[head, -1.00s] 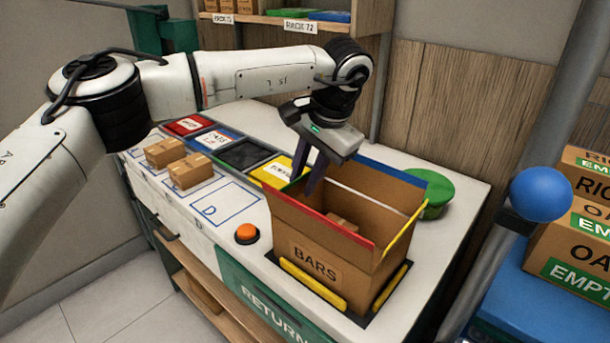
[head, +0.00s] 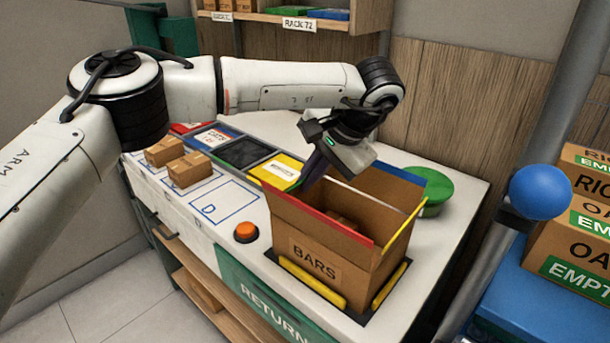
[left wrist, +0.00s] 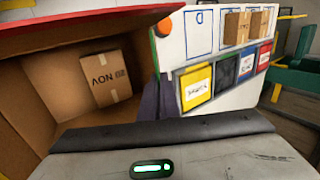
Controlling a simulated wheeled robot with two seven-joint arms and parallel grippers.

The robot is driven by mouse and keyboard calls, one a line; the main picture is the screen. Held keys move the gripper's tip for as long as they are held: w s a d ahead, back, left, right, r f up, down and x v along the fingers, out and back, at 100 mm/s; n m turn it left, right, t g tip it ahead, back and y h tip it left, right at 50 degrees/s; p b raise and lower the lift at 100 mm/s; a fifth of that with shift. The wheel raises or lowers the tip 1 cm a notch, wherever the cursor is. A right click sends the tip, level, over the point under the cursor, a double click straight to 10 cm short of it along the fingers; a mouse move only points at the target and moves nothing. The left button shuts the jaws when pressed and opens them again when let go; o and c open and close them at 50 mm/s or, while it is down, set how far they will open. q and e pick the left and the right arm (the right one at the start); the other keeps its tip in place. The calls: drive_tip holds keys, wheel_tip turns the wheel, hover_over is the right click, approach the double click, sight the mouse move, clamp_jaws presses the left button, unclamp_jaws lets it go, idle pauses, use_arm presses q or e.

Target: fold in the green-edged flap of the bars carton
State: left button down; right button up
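The bars carton (head: 320,262) stands open on the counter, with its red-edged (head: 325,227), yellow-edged (head: 405,225) and blue-edged (head: 390,172) sides showing. A small brown box (left wrist: 105,78) lies inside the carton. My right gripper is not in view.
An orange button (head: 246,232) is left of the carton. Coloured trays (head: 245,153) and two small boxes (head: 189,169) lie farther left. A green round container (head: 430,190) stands behind right. A blue ball (head: 540,193) and stacked cartons (head: 580,220) are at right.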

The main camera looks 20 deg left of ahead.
use_arm(q)
drive_tip(key=shift+s+d+f+t+y, duration=0.1)
drive_tip(key=shift+d+f+t+y, duration=0.15)
drive_tip(key=shift+y, duration=0.5)
drive_tip(key=shift+s+d+f+t+y, duration=0.1)
drive_tip(key=shift+d+f+t+y, duration=0.15)
drive_tip(key=shift+y, duration=0.45)
drive_tip(key=shift+s+d+f+t+y, duration=0.15)
drive_tip(key=shift+d+t+y, duration=0.15)
drive_tip(key=shift+y, duration=0.45)
drive_tip(key=shift+w, duration=0.1)
drive_tip(key=c, duration=2)
unclamp_jaws()
drive_tip(key=shift+b+v, duration=0.6)
drive_tip(key=shift+v, duration=3.1)
